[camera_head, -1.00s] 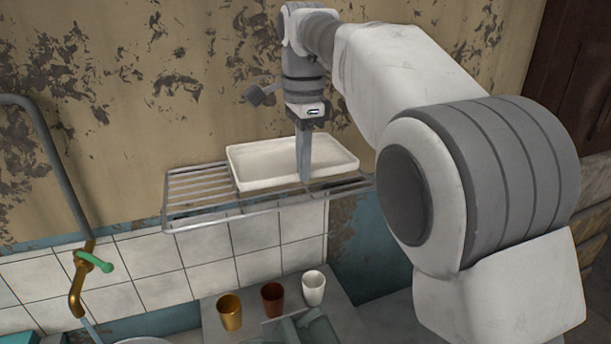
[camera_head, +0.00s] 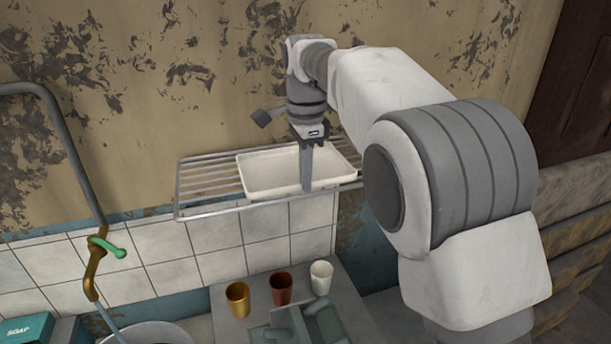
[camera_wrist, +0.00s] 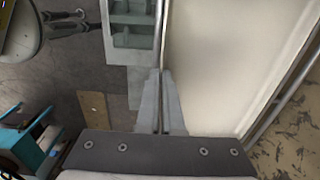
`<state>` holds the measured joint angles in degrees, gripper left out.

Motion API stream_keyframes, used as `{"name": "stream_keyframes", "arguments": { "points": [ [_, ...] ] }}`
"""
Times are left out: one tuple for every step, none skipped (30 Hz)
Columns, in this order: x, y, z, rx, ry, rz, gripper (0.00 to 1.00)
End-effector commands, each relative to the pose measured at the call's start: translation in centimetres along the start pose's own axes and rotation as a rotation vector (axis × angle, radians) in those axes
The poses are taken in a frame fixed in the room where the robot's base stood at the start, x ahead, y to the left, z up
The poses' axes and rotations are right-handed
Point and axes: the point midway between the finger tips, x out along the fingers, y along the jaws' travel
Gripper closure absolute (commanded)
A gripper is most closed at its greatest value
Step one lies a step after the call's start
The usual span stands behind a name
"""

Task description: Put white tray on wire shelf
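The white tray (camera_head: 262,178) is a shallow rectangular pan. In the head view it is upright and level over the right part of the wire shelf (camera_head: 207,181). It appears to rest on the wires, but I cannot tell whether its whole base touches. My gripper (camera_head: 306,188) points down at the tray's front rim. In the wrist view my gripper (camera_wrist: 161,100) has its fingers nearly together, with the rim of the tray (camera_wrist: 210,65) between them. The shelf's wires under the tray are hidden.
Below the shelf a counter holds a gold cup (camera_head: 238,300), a red-brown cup (camera_head: 281,289) and a white cup (camera_head: 321,278). A faucet pipe with a green handle (camera_head: 107,247) stands at left. The shelf's left part is bare.

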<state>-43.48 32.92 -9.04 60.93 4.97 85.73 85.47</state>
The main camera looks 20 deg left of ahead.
Motion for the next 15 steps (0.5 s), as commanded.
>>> {"name": "stream_keyframes", "arguments": {
  "points": [
    [0.17,0.0,-0.01,0.0,0.0,-0.001,1.0],
    [0.25,0.02,-0.01,0.0,0.0,0.001,0.95],
    [0.19,0.01,-0.01,0.0,0.0,0.0,0.88],
    [0.19,0.01,-0.01,0.0,0.0,0.0,0.82],
    [0.18,0.01,-0.01,0.0,0.0,0.0,0.77],
    [0.18,0.01,-0.02,0.0,0.0,0.001,0.7],
    [0.18,0.01,-0.02,0.0,0.0,0.001,0.67],
    [0.18,0.01,-0.02,0.0,0.0,0.001,0.67],
    [0.18,0.01,-0.02,0.0,0.0,0.001,0.67],
    [0.18,0.01,-0.02,0.0,0.0,0.001,0.67],
    [0.18,0.01,-0.02,0.0,0.0,0.001,0.67],
    [0.18,0.01,-0.02,0.0,0.0,0.001,0.67],
    [0.18,0.01,-0.02,0.0,0.0,0.001,0.67],
    [0.18,0.01,-0.02,0.0,0.0,0.001,0.67],
    [0.12,0.01,-0.02,0.0,0.0,0.0,0.67]
  ]
}}
